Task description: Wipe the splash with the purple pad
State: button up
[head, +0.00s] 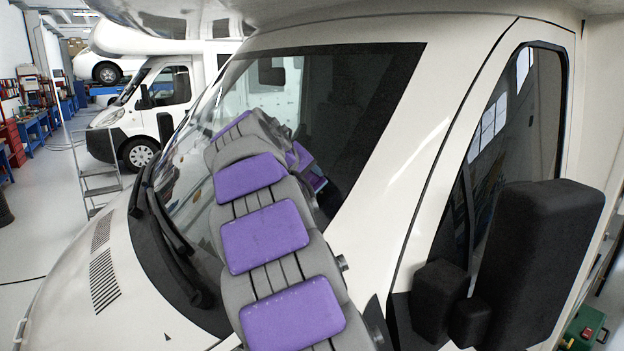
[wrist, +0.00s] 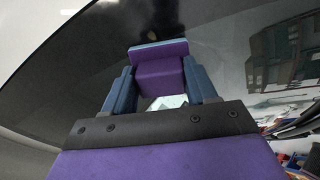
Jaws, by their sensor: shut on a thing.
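In the wrist view, my gripper (wrist: 161,82) has its two blue fingers closed on the sides of the purple pad (wrist: 162,72), a small block with a paler edge at its far end. The pad is over the dark glass of the windshield (wrist: 85,75); I cannot tell whether it touches it. I cannot make out the splash in either view. A pale patch shows between the fingers, but I cannot tell what it is.
The white motorhome's hood (head: 85,265) and wipers (head: 170,235) lie left of my arm. A black side mirror (head: 535,260) stands out at the right. Another motorhome (head: 150,100) and a step ladder (head: 97,180) are farther back left, with open floor nearby.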

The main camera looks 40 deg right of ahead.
jog(key=shift+w+a, duration=0.3)
jog(key=shift+w, duration=0.3)
jog(key=shift+r, duration=0.15)
jog(key=shift+p+v, duration=0.65)
jog(key=shift+v, duration=2.3)
jog(key=shift+s, duration=0.1)
jog(key=shift+p+v, duration=0.3)
jog(key=shift+v, duration=1.15)
jog(key=shift+d, duration=0.1)
